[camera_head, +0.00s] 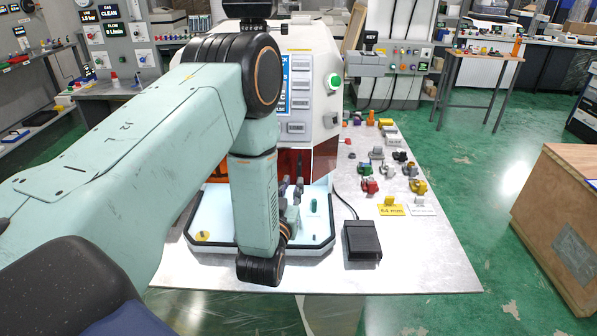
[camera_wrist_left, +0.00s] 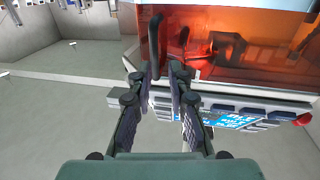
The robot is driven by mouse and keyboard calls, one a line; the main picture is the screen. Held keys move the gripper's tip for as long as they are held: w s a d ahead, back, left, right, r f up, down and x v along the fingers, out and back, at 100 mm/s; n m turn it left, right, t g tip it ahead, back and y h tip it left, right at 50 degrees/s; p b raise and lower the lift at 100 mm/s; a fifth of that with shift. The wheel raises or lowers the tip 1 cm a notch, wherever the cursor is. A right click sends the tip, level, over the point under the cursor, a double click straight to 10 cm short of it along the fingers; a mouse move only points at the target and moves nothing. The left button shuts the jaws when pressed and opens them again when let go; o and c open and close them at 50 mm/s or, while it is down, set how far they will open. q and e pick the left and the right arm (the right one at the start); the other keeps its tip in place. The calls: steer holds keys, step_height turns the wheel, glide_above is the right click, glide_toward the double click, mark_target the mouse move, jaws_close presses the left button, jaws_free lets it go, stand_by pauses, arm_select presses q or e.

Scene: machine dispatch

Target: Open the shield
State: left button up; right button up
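The shield (camera_wrist_left: 240,45) is an orange see-through panel on the white machine (camera_head: 310,60). It fills the upper right of the left wrist view, and part of it shows dark red behind my arm in the head view (camera_head: 290,162). A dark upright handle (camera_wrist_left: 155,42) stands at the shield's left side. My left gripper (camera_wrist_left: 162,85) has its fingers apart, with the handle's lower end seen between or just beyond the tips. I cannot tell whether they touch it. In the head view, the left gripper (camera_head: 292,188) is in front of the shield, above the pale tray.
The pale dark-rimmed tray (camera_head: 318,245) lies below the gripper. A black pedal-like box (camera_head: 361,241) with a cable sits to its right. Several coloured parts (camera_head: 370,186) and a yellow "64 mm" label (camera_head: 391,210) lie on the table's right side. The table's front right is clear.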

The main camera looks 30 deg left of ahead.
mark_target(299, 174)
arm_select(q)
steer(key=x, duration=0.3)
steer(key=d+x, duration=0.1)
steer(key=x, duration=0.1)
steer(key=shift+w+f, duration=0.1)
steer(key=shift+w, duration=0.1)
steer(key=shift+s+a+p, duration=0.1)
steer(key=shift+a+p, duration=0.2)
steer(key=shift+a, duration=0.15)
steer(key=shift+w+d, duration=0.25)
steer(key=shift+w, duration=0.1)
steer(key=shift+c, duration=1.7)
steer(key=shift+s+a, duration=0.15)
steer(key=shift+s, duration=0.05)
jaws_close()
steer(key=shift+w, duration=0.1)
steer(key=shift+w, duration=0.1)
